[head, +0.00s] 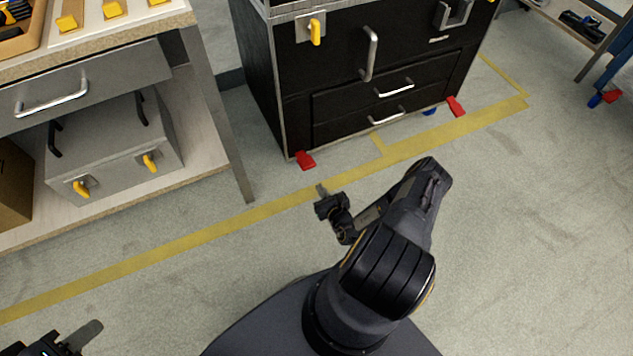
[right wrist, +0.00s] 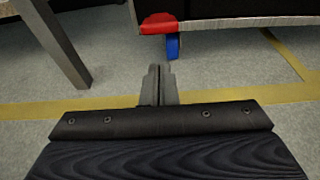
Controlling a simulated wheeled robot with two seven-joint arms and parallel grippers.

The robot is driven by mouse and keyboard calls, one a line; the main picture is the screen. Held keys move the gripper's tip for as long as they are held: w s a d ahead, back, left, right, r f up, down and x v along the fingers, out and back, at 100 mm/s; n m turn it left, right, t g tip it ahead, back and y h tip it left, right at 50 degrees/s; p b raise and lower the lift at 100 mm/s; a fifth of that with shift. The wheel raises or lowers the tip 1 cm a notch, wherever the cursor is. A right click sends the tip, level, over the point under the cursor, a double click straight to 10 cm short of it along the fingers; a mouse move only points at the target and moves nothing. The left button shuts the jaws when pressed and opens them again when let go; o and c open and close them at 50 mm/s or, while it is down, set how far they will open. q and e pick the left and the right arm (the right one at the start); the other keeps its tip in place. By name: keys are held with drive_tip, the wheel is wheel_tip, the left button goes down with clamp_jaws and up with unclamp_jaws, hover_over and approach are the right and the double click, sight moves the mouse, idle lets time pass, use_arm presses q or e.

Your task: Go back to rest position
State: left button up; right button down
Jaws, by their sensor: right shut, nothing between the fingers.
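My right gripper (head: 321,190) is at the end of my folded right arm, over the floor in the middle of the head view. It is shut and empty; its closed fingers (right wrist: 157,84) also show in the right wrist view, pointing toward the black cabinet's caster. My left gripper (head: 88,332) shows only in part at the bottom left corner of the head view, over bare floor. One finger is clear there, and I cannot tell whether it is open or shut.
A black wheeled cabinet (head: 349,60) with red caster levers (head: 305,160) stands ahead. A workbench (head: 120,52) with a grey case (head: 115,150) on its lower shelf is at the left. Yellow tape (head: 230,225) crosses the floor.

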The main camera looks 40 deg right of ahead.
use_arm(q)
drive_tip(key=shift+r, duration=0.35)
use_arm(e)
drive_tip(key=shift+s+a+r, duration=0.2)
drive_tip(key=shift+s+r, duration=0.2)
drive_tip(key=shift+s, duration=0.25)
